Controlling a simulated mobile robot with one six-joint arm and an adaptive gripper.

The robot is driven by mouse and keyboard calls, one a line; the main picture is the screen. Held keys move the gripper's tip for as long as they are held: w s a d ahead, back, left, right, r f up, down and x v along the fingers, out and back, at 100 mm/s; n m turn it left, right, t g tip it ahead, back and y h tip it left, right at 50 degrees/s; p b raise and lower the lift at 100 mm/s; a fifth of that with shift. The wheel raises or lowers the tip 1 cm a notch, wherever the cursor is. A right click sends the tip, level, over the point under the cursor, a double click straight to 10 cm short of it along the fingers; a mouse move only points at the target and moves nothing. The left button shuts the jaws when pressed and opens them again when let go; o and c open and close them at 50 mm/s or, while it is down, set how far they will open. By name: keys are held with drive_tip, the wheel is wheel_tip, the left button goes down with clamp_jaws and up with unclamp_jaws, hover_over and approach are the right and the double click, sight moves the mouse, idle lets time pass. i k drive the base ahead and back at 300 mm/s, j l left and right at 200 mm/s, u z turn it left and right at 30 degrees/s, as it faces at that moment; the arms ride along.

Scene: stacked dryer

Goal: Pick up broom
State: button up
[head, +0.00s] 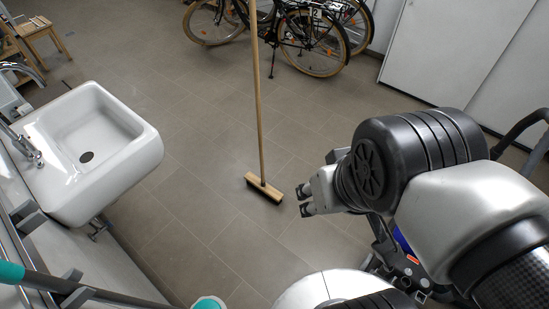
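A broom stands upright on the tiled floor in the middle of the head view. Its long light-wood handle (258,95) rises out of the top of the picture. Its wooden head (264,187) has dark bristles that rest on the floor. My gripper (303,199) is to the right of the broom head in the picture, apart from it. Its two dark fingertips point left and show a gap between them, with nothing held. My arm fills the lower right.
A white sink (145,150) with a tap is at the left. Bicycles (310,40) stand at the back, behind the broom. A wooden stool (40,30) is at the upper left. A white cabinet (440,45) is at the upper right. The floor around the broom is clear.

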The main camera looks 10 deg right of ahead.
sight(276, 197)
drive_tip(key=u, duration=2.15)
drive_tip(key=z, duration=2.15)
drive_tip(key=i+z, duration=0.2)
drive_tip(key=i, duration=0.55)
drive_tip(key=i+j+z, duration=0.25)
drive_tip(key=i, duration=0.45)
